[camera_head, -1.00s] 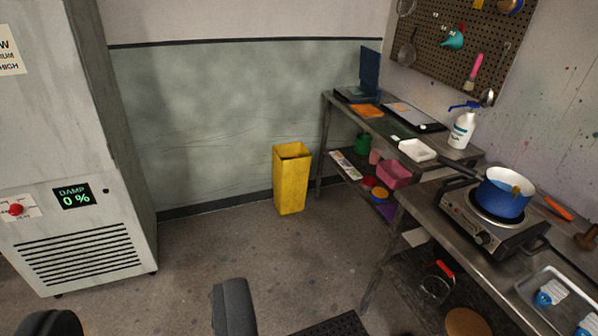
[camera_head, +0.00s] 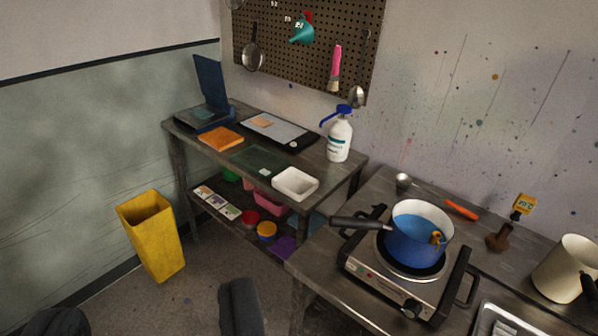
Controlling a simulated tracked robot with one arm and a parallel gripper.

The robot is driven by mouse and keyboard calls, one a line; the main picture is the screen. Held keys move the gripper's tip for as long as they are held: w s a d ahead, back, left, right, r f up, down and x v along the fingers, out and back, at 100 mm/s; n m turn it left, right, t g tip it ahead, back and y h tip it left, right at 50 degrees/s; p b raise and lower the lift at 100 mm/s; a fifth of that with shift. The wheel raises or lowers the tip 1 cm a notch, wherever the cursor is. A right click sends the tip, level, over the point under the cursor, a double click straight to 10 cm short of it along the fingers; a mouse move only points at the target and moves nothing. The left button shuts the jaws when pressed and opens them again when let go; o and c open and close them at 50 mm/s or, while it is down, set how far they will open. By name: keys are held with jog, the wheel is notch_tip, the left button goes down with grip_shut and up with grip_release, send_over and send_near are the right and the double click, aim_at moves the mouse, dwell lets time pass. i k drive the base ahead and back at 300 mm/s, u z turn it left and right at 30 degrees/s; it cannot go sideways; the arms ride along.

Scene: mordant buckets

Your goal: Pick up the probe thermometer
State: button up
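The probe thermometer (camera_head: 523,204) appears to be the small yellow unit with a display at the right, on the metal bench by the wall. It stands upright just above a small brown holder (camera_head: 498,241); I cannot tell how its lower end sits there. My gripper (camera_head: 150,316) shows as two dark fingers at the bottom left, spread wide apart with nothing between them. It is well to the left of the thermometer and nearer to me.
A blue pot (camera_head: 418,246) sits on a hotplate (camera_head: 385,283) in front of the thermometer, its handle pointing left. An orange-handled tool (camera_head: 461,210) and a cream jug (camera_head: 566,267) flank the holder. A yellow bin (camera_head: 151,236) stands on the floor.

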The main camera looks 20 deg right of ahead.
aim_at(524, 204)
jog(key=z, duration=0.6)
jog(key=i, duration=1)
jog(key=z, duration=1)
jog(key=i, duration=0.65)
jog(key=z, duration=0.2)
